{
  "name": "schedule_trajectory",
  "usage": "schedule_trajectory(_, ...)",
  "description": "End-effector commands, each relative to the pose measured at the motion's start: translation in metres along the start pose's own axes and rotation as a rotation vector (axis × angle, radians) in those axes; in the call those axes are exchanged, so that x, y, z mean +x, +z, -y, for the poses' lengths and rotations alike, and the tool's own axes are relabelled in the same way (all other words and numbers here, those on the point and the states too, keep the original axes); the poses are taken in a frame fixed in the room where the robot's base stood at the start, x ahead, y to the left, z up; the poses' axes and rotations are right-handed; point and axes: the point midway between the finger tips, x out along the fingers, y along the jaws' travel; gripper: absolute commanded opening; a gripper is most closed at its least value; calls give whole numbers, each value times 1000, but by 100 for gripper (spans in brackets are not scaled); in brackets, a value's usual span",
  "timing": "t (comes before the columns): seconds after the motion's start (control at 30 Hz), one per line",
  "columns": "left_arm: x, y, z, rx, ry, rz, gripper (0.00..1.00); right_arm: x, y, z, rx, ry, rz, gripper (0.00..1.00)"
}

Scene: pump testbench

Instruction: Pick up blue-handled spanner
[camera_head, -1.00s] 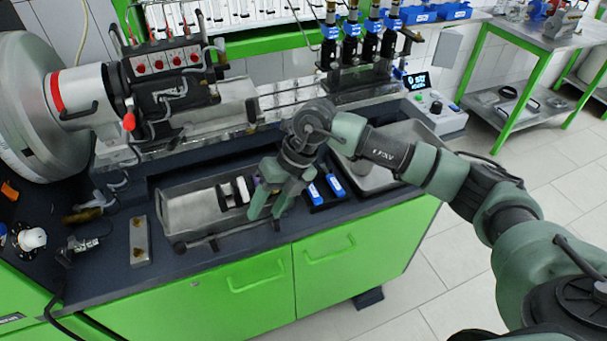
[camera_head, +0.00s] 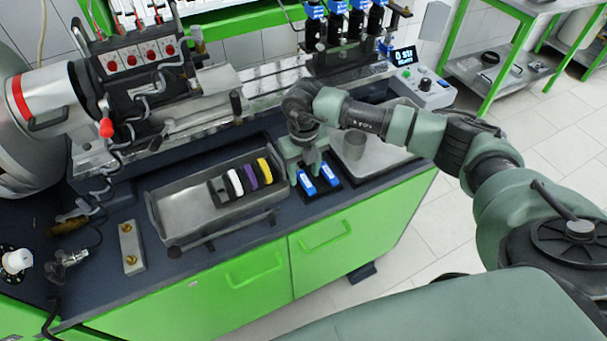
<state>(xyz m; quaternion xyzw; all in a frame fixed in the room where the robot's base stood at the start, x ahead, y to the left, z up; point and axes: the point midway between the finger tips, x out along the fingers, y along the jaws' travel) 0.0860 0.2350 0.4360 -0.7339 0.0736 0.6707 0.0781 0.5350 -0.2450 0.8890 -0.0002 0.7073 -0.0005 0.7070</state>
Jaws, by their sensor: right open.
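I cannot make out a blue-handled spanner as such. Two small blue pieces with white marks, a left one (camera_head: 306,181) and a right one (camera_head: 330,177), lie side by side in a black holder (camera_head: 322,199) on the dark bench top. My right gripper (camera_head: 305,168) points down just over the far ends of these blue pieces, with its fingers apart and nothing seen between them. It partly covers the left piece; whether it touches it I cannot tell. My left gripper is not in view.
A metal tray (camera_head: 180,205) left of the holder has black, white, purple and yellow pieces at its right end. A metal sink-like basin (camera_head: 375,165) lies to the right. A brass-studded block (camera_head: 131,248) lies at the left. The machine stands behind.

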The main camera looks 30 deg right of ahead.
Motion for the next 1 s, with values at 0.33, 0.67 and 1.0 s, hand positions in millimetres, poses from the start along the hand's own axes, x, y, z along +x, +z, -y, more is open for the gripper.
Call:
schedule_trajectory(0.33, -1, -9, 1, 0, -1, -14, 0, 6, 0, 0, -1, 1, 1, 36)
schedule_trajectory(0.67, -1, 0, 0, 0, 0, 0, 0, 6, 0, 0, -1, 1, 1, 0)
schedule_trajectory(1.0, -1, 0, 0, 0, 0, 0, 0, 6, 0, 0, 0, 2, 2, 0)
